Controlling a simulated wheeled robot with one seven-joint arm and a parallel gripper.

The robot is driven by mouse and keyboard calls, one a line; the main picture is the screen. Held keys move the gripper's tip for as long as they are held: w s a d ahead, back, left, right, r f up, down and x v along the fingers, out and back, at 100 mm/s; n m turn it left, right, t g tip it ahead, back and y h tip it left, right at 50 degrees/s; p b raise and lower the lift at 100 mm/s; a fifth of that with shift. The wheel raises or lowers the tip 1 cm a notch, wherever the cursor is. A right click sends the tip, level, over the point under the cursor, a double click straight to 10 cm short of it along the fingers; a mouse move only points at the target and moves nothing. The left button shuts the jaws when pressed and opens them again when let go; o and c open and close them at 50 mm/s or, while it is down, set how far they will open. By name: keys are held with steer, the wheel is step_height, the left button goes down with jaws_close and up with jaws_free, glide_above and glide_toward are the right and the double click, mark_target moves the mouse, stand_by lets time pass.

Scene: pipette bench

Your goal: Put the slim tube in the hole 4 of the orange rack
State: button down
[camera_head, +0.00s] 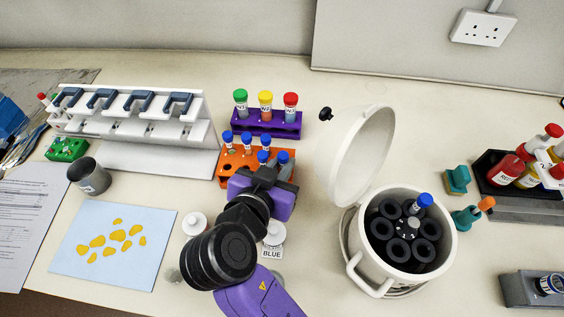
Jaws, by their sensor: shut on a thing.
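The orange rack (228,168) stands left of the picture's centre. Slim tubes with blue caps stand in its back row, among them one at the left (228,138). Two more blue caps show at its front right, one at the left (262,157) and one at the right (283,157). My gripper (275,171) is over the rack's front right part, shut on a slim blue-capped tube. The hand hides most of this tube and the holes beneath, so I cannot tell whether its lower end is in a hole.
A purple rack (266,130) with three capped tubes stands just behind. An open white centrifuge (353,232) holding one blue-capped tube is at the right. A white pipette stand (150,158) is at the left. White bottles (195,224) stand in front near my arm.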

steer(key=c, duration=1.3)
jaws_free()
steer(key=shift+c, duration=0.2)
steer(key=v, duration=0.7)
steer(key=shift+s+b, duration=0.4)
steer(key=shift+b, duration=0.05)
steer(key=shift+a+r, duration=0.1)
